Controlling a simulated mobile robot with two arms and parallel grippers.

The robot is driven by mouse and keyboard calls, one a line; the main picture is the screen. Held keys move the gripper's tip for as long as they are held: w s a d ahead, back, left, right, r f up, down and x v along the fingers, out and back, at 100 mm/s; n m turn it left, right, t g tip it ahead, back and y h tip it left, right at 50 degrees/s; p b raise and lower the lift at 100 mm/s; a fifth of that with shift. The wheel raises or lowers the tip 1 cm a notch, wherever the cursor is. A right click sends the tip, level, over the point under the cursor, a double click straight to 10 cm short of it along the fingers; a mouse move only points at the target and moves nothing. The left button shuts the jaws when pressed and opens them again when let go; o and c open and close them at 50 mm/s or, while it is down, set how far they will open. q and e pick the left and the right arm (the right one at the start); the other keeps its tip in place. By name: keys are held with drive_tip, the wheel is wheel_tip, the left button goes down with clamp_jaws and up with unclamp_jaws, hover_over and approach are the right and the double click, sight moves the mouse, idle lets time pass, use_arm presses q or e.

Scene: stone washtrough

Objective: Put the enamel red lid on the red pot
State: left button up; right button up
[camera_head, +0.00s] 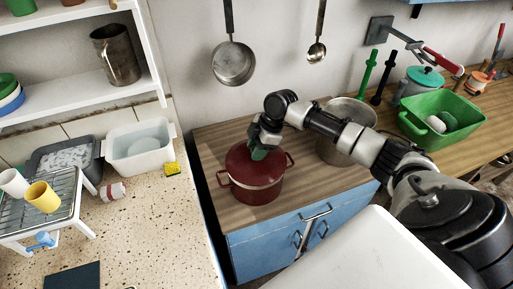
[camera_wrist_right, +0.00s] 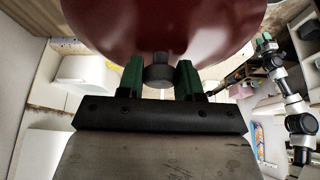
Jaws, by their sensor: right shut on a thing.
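The red pot (camera_head: 257,191) stands on the wooden counter, with a handle on each side. The red enamel lid (camera_head: 240,163) lies over the pot's mouth and looks level; I cannot tell whether a thin gap remains between them. My right gripper (camera_head: 258,153) reaches down from above and is shut on the lid's knob. In the right wrist view the dark knob (camera_wrist_right: 158,72) sits between the green fingers, under the broad red lid (camera_wrist_right: 160,25). What seems to be my left arm shows small at the right of that view, with its gripper (camera_wrist_right: 265,42) too small to read.
A steel pot (camera_head: 340,153) stands right of the red pot, beneath my right forearm. A green basin (camera_head: 440,122) and a grey pot with a teal lid (camera_head: 420,80) are farther right. A pan (camera_head: 233,64) and ladle (camera_head: 317,51) hang behind. The counter's front left is clear.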

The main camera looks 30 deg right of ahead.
drive_tip(key=shift+f+p, duration=0.2)
drive_tip(key=shift+p, duration=0.1)
idle(0.9)
drive_tip(key=shift+f, duration=0.6)
drive_tip(key=shift+r, duration=0.15)
idle(0.8)
drive_tip(key=shift+f, duration=0.25)
idle(0.7)
drive_tip(key=o, duration=1.6)
